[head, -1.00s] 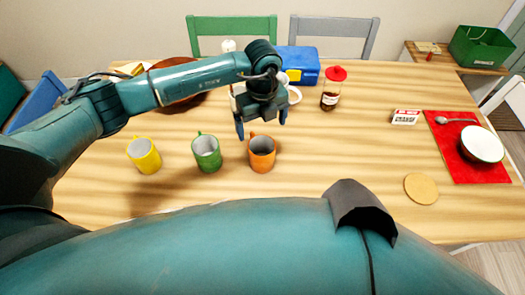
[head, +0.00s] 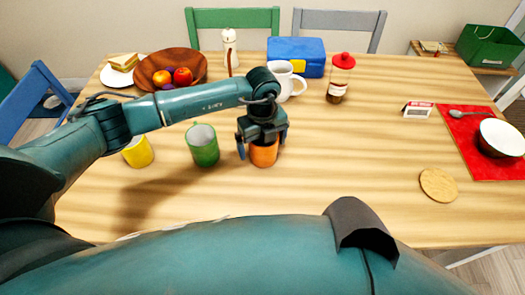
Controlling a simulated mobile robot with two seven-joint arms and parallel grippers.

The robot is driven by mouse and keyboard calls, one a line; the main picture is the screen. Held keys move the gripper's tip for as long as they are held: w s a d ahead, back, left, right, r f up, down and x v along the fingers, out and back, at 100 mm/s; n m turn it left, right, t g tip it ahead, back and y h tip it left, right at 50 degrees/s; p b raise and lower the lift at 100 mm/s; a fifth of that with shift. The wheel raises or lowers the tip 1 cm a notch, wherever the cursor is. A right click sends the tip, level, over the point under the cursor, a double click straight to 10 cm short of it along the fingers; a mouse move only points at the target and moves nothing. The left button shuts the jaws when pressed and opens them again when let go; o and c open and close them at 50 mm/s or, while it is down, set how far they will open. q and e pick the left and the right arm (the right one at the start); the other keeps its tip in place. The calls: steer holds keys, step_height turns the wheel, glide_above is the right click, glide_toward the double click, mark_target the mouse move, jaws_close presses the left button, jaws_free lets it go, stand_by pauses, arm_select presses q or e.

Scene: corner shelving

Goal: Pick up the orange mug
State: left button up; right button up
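The orange mug (head: 264,156) stands upright on the wooden table, its upper part covered by my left gripper. My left gripper (head: 262,150) points down over the mug, with one blue-tipped finger at each side of it. The fingers are spread, and I see a small gap between the left finger and the mug. Whether the right finger touches the mug I cannot tell. My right gripper does not show.
A green mug (head: 203,146) stands close to the left, and a yellow mug (head: 138,151) beyond it. A white mug (head: 284,83) stands behind my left gripper. A round coaster (head: 438,185) lies to the right. The table between is clear.

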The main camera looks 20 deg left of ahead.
arm_select(q)
steer(key=shift+r, duration=0.15)
steer(key=c, duration=1.2)
